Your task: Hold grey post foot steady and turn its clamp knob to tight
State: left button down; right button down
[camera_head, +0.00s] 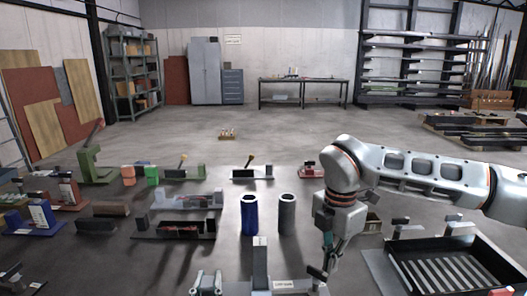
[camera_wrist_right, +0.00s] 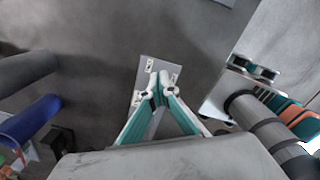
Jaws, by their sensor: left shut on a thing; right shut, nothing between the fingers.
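My right gripper (camera_head: 331,262) comes in from the right, pointing down, near the front edge of the head view. In the right wrist view its teal-padded fingers (camera_wrist_right: 158,92) meet at the tips, with nothing seen between them, over a small pale plate (camera_wrist_right: 146,70).
An upright grey block (camera_head: 260,262) stands on a labelled plate left of my right gripper. Blue (camera_head: 249,215) and grey (camera_head: 287,215) cylinders stand beyond it. A black slatted tray (camera_head: 480,250) lies right. Several fixtures crowd the left.

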notch_tip(320, 180, up, 6)
jog(key=shift+d, duration=0.4)
dwell(0.6)
jog(key=shift+w, duration=0.15)
jog(key=shift+w+a+f, duration=0.25)
jog(key=shift+w+f, duration=0.2)
jog(key=shift+f, duration=0.55)
jog(key=shift+w+a+f, duration=0.2)
jog(key=shift+w+f, duration=0.3)
jog(key=shift+f, duration=0.5)
jog(key=shift+w+a+f, duration=0.25)
jog(key=shift+w+f, duration=0.2)
jog(key=shift+f, duration=0.55)
jog(key=shift+s+a, duration=0.35)
jog(key=shift+s, duration=0.15)
jog(key=shift+s+d, duration=0.4)
jog(key=shift+d, duration=0.05)
